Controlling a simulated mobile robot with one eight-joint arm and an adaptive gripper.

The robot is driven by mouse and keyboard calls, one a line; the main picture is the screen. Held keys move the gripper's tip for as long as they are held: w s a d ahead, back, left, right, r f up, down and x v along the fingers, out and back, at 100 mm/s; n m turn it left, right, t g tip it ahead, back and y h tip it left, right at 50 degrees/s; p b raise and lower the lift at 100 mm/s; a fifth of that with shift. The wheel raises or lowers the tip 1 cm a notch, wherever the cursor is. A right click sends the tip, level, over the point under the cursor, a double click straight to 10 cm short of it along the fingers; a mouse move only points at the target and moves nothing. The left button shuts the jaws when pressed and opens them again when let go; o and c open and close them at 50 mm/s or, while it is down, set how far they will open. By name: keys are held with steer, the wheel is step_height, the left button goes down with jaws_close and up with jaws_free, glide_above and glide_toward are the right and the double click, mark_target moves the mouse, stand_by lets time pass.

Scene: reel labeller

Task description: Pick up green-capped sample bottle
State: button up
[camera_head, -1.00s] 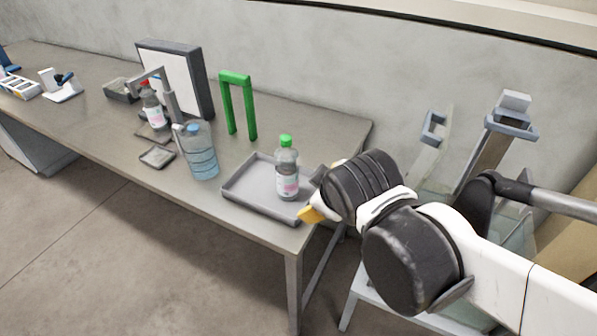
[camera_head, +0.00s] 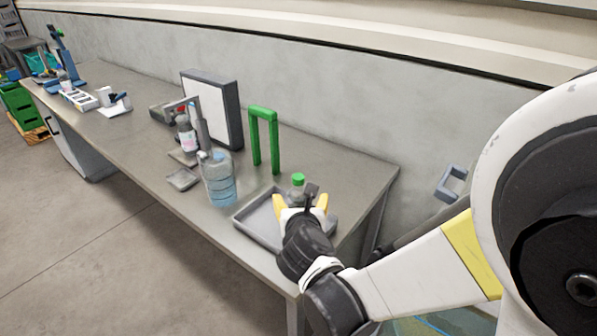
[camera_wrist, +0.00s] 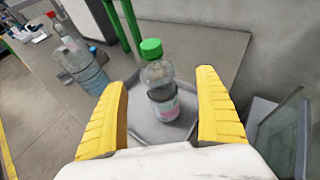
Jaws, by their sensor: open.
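The green-capped sample bottle (camera_wrist: 161,88) stands upright on the grey tray (camera_head: 245,217) at the right end of the bench. It is clear, with dark liquid and a pinkish-white label. In the head view its green cap (camera_head: 298,179) shows, while my gripper hides most of its body. My gripper (camera_head: 301,203) has yellow fingers and is open. In the wrist view the bottle shows between the two spread fingers (camera_wrist: 164,105), a little beyond them. I see no contact between fingers and bottle.
A green arch (camera_head: 264,140) stands behind the tray. A large blue-tinted water bottle (camera_head: 218,180) stands left of the tray. Another bottle (camera_head: 186,135) stands at a grey stand beside a white panel (camera_head: 207,105). Bare bench lies right of the arch.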

mark_target(298, 196)
steer(key=b+x, duration=0.1)
steer(key=x, duration=0.2)
steer(key=b+x, duration=0.1)
steer(key=x, duration=0.2)
steer(key=shift+a+f, duration=0.2)
steer(key=shift+f, duration=0.1)
steer(key=c, duration=1.5)
steer(key=shift+r, duration=0.15)
